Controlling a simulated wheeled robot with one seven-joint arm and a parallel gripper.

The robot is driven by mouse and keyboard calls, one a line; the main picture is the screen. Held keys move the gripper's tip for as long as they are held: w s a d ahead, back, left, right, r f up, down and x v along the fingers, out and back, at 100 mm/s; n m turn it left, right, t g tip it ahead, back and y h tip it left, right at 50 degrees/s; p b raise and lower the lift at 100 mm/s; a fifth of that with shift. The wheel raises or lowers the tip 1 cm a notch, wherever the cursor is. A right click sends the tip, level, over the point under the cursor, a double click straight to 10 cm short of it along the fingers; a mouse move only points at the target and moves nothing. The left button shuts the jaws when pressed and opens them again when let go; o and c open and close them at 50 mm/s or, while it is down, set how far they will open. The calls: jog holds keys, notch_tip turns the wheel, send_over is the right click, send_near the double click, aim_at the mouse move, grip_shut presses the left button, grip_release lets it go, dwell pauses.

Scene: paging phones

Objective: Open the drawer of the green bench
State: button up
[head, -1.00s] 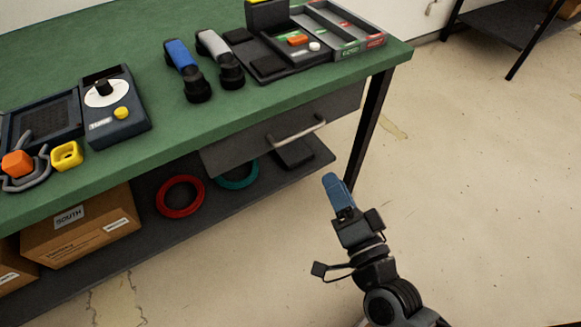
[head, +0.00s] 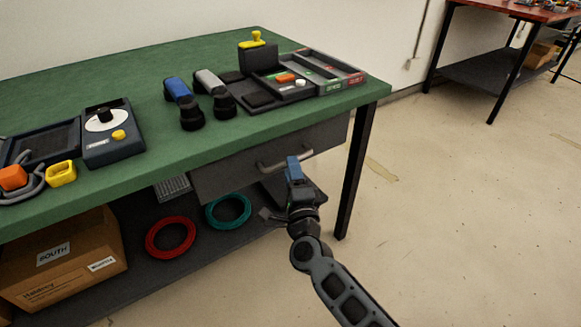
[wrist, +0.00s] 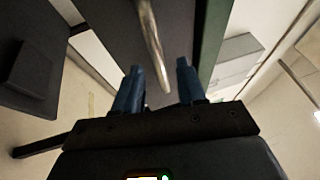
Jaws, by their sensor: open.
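The green bench (head: 205,75) has a dark grey drawer (head: 225,172) under its right end, and its front looks flush with the bench. A metal bar handle (head: 272,163) runs across the drawer front. My gripper (head: 293,163) is just in front of the handle's right part and hides some of it. In the wrist view, the blue fingers of my gripper (wrist: 160,85) are apart. The handle (wrist: 152,45) reaches down toward the gap between the fingertips. I cannot tell whether either finger touches it.
A lower shelf (head: 190,262) holds a red ring (head: 170,237), a teal ring (head: 228,210) and a cardboard box (head: 65,260). A black bench leg (head: 355,175) stands right of my gripper. Floor to the right is clear.

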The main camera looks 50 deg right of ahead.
jog(key=shift+x, duration=1)
grip_shut()
jog(key=shift+f, duration=0.1)
